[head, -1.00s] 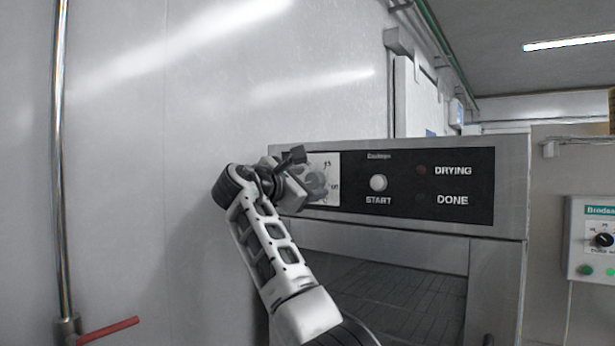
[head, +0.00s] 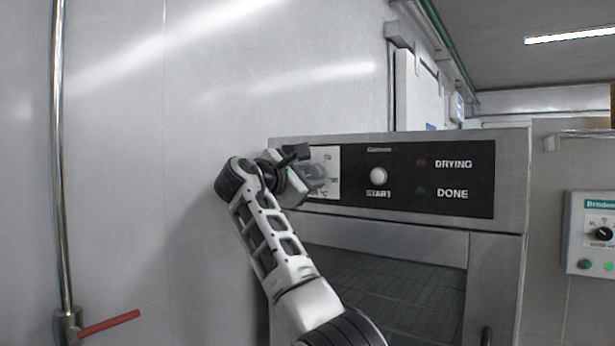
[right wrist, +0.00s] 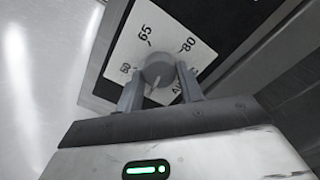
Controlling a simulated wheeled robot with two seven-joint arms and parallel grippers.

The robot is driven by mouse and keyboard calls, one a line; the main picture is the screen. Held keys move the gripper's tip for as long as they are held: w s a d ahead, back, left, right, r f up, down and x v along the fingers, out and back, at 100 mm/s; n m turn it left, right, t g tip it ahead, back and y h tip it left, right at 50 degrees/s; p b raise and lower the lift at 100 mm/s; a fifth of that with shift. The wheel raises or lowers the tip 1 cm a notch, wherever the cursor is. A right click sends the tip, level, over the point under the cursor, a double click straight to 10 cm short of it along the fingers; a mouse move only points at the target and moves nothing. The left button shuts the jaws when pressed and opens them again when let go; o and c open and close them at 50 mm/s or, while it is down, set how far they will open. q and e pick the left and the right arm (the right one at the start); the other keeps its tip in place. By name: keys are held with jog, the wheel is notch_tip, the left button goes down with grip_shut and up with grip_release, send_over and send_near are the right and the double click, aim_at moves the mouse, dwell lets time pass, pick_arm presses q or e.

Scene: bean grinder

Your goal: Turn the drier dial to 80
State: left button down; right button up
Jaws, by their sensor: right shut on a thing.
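The drier (head: 503,165) has a black control panel with a white dial plate (head: 331,160) at its left end, partly hidden by my right gripper (head: 309,174). The grey round dial (right wrist: 158,68) shows in the right wrist view, on the dial plate (right wrist: 172,32) marked 50, 65 and 80. My right gripper (right wrist: 159,80) is shut on the dial, one finger on each side. A light pointer line on the dial faces down the picture, away from the 65 and 80 marks. My left gripper is not in view.
A START button (head: 378,176) and DRYING and DONE lamps sit to the right of the dial. A plain wall is close on the left, with a vertical pipe and red lever (head: 108,324). Another control box (head: 592,235) hangs at the far right.

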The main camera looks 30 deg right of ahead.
jog(key=m, duration=2.5)
jog(key=shift+f, duration=0.1)
jog(key=m, duration=1)
jog(key=shift+m, duration=0.4)
jog(key=m, duration=0.5)
jog(key=shift+f, duration=0.1)
